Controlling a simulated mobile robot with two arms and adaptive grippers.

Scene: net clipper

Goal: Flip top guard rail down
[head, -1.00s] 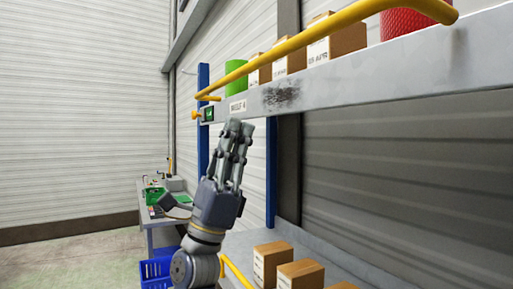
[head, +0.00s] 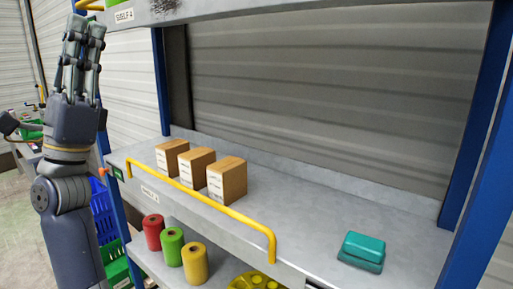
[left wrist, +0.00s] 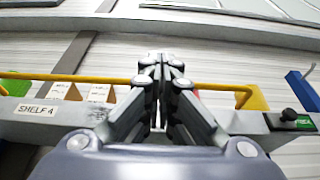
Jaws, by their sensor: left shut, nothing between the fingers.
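The top shelf's yellow guard rail (left wrist: 70,77) runs across the left wrist view, above the front edge of the shelf marked SHELF 4 (left wrist: 45,128), with boxes behind it. In the head view only a small yellow end of it (head: 88,4) shows at the top left; the rest is out of frame. My left gripper (head: 84,30) points up at the left of the head view, fingers together and empty. In the left wrist view the fingers (left wrist: 160,62) overlap the rail; whether they touch it I cannot tell. My right gripper is not in view.
A lower shelf has its own yellow rail (head: 200,195), several boxes (head: 228,181) and a teal case (head: 362,250). Red, green and yellow spools (head: 194,262) stand below. A blue post (head: 475,120) stands right. Blue crates (head: 101,208) are behind my left arm.

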